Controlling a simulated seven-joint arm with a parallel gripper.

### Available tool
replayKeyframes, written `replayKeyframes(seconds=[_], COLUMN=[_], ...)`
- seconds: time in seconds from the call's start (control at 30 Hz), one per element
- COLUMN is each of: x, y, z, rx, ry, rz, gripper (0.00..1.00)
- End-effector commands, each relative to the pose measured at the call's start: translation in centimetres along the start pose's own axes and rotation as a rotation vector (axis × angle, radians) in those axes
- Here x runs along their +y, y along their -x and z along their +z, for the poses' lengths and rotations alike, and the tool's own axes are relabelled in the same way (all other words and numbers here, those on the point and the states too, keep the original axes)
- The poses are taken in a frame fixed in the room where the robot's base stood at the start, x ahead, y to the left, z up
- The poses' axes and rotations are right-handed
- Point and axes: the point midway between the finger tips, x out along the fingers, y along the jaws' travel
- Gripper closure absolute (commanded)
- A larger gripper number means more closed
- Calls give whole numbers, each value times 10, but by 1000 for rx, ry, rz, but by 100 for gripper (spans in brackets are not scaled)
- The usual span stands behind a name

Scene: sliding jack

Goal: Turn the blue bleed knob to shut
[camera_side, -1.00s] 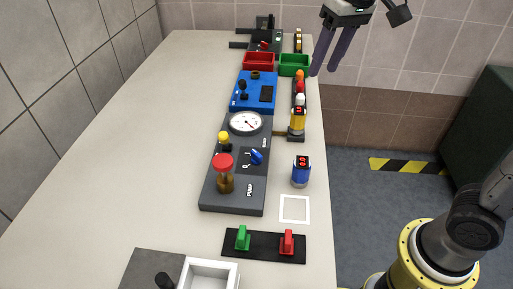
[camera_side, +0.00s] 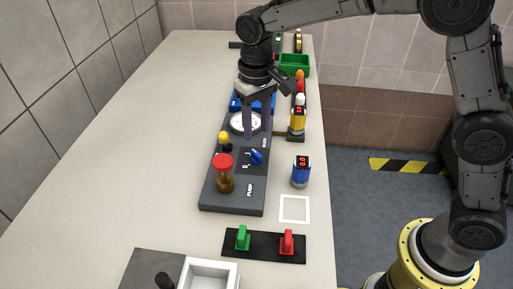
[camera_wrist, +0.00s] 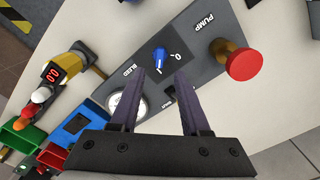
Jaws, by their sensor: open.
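The blue bleed knob (camera_side: 256,156) sits on the dark grey pump panel (camera_side: 232,203), beside a white "0" mark. In the wrist view the knob (camera_wrist: 160,60) shows ahead of the fingertips, roughly between their lines, near the "BLEED" lettering. My gripper (camera_side: 258,138) is open and points down above the panel, on the gauge side of the knob. It also shows open and empty in the wrist view (camera_wrist: 160,74). No contact with the knob shows. In the side view my fingers partly cover the white gauge (camera_side: 243,123).
A red-capped pump knob (camera_side: 223,161) and a yellow knob (camera_side: 223,137) stand on the panel. A yellow cylinder (camera_side: 298,120) and a blue one (camera_side: 301,172), both with red displays, stand to its right. A black plate (camera_side: 264,249) with green and red levers lies in front.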

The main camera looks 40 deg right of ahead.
Motion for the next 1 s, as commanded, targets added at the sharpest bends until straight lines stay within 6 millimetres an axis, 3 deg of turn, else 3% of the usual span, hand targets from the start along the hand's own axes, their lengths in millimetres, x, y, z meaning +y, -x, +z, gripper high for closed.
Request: replayKeyframes(seconds=[0.2, 0.4, 0.83, 1.0], x=[0, 0, 0, 0], y=[-42, -67, -75, -74], z=[1, 0, 0, 0], rx=[-4, -3, 0, 0], ry=[-1, -1, -1, -1], rz=[0, 0, -1, -1], gripper=[54, 54, 54, 84])
